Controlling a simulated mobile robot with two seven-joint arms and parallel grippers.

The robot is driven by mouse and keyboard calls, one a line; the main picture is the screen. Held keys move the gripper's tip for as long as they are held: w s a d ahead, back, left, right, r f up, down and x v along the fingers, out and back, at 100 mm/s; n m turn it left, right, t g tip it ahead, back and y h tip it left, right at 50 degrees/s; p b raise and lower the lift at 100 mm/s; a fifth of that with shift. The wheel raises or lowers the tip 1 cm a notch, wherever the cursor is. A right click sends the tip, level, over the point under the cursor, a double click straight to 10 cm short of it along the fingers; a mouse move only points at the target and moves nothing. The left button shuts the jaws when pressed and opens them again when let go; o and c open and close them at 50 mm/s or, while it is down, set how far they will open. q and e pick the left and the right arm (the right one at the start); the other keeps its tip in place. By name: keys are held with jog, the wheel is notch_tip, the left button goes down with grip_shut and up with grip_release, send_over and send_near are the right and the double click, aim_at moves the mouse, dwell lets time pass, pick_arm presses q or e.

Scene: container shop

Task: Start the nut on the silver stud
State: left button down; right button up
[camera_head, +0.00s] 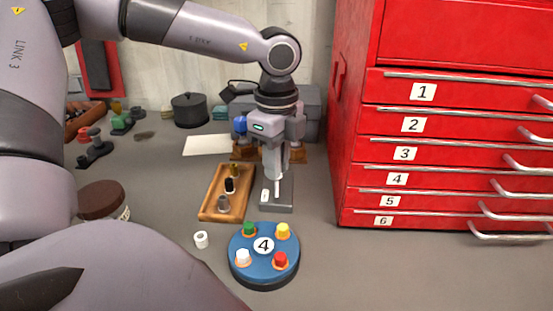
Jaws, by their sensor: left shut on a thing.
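My left gripper (277,178) points straight down over a dark grey block (284,206) with a small white label. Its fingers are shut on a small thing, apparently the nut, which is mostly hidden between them. A thin light, silvery upright piece (277,189), likely the silver stud, shows just below the fingertips above the block. I cannot tell whether the nut touches the stud. My right gripper is not in view.
A wooden tray (208,214) with brass, black and grey pieces stands left of the block. A blue round holder (262,275) with coloured caps and a small white ring (201,240) are in front. A red drawer cabinet (360,195) stands right.

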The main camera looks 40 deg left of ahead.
pick_arm(q)
jog(key=b, duration=0.2)
jog(key=shift+b, duration=0.35)
dwell(2.2)
jog(key=shift+f+b, duration=2.3)
jog(key=shift+b, duration=0.25)
dwell(0.4)
jog(key=shift+m, duration=0.9)
jog(key=m, duration=0.6)
jog(key=shift+m, duration=1.9)
jog(key=m, duration=0.4)
jog(key=c, duration=1)
grip_release()
jog(key=shift+m, duration=0.4)
